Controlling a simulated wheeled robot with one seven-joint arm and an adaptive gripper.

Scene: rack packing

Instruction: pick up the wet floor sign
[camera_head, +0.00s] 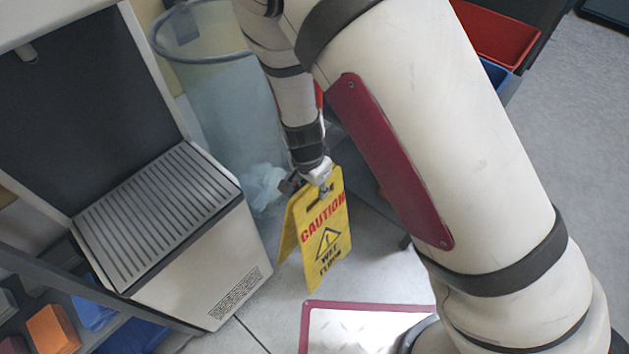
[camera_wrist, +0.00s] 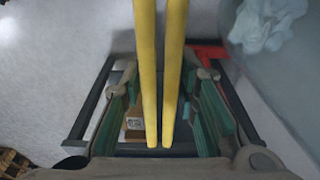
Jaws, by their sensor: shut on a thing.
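The yellow wet floor sign (camera_head: 328,230) is upright in the middle of the head view, with red "CAUTION" lettering and a black warning triangle. My gripper (camera_head: 318,182) is at its top edge and is shut on it. In the wrist view, the sign's two yellow panels (camera_wrist: 146,70) run as narrow parallel strips between my gripper's fingers (camera_wrist: 165,105). The gripper partly covers the top of the sign in the head view. I cannot tell whether the sign's lower edges touch the floor.
A translucent bin (camera_head: 225,110) with pale bags stands just behind the sign. A white machine with a grooved grey top (camera_head: 160,210) stands close on the left. Red (camera_head: 495,35) and blue bins sit on a rack at upper right. Grey floor is open at far right.

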